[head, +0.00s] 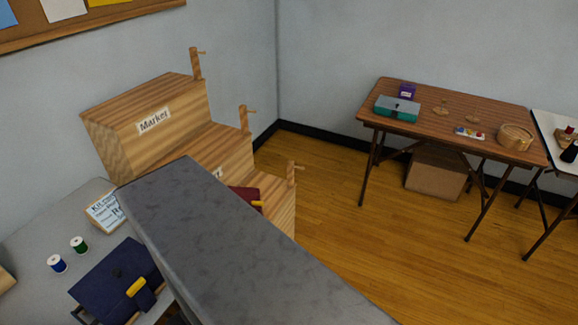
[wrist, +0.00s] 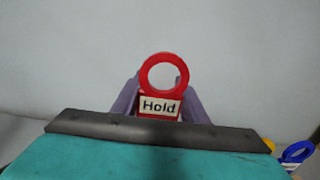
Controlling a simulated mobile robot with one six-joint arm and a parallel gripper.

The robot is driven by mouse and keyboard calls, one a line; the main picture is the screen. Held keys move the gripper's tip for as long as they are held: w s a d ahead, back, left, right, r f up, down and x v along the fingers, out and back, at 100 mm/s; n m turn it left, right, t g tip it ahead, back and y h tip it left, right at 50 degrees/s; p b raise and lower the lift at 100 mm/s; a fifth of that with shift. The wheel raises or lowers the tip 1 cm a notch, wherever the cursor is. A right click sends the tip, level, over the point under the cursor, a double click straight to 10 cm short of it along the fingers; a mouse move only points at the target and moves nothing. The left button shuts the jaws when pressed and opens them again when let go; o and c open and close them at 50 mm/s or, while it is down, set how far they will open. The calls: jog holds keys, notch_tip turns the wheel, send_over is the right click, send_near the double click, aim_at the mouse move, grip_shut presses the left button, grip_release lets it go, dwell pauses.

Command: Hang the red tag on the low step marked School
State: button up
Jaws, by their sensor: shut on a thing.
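In the wrist view, my gripper (wrist: 158,103) has purple fingers shut on a red tag (wrist: 149,60). The tag has a ring at the top and a white label reading "Hold". It is upright against a plain pale wall. A wooden stepped stand (head: 100,128) is in the head view, with a peg at each step. The middle step's label is mostly hidden. The low step (head: 283,212) at the right has a peg (head: 291,173); its label is hidden behind my grey arm. My gripper and the tag do not show in the head view.
A navy pouch (head: 117,268), two thread spools (head: 78,244) and a lettered box (head: 103,212) are on the grey table (head: 30,235). A blue tag (wrist: 297,153) shows at the wrist view's right edge. Open floor lies right of the stand.

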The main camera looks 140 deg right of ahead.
jog(key=shift+r, duration=0.1)
dwell(2.0)
dwell(0.3)
dwell(2.0)
dwell(0.3)
jog(key=shift+r+p, duration=2.55)
jog(key=shift+r, duration=1.05)
notch_tip(320, 180, down, 7)
jog(key=b, duration=0.5)
jog(key=shift+f, duration=0.2)
jog(key=shift+r, duration=0.15)
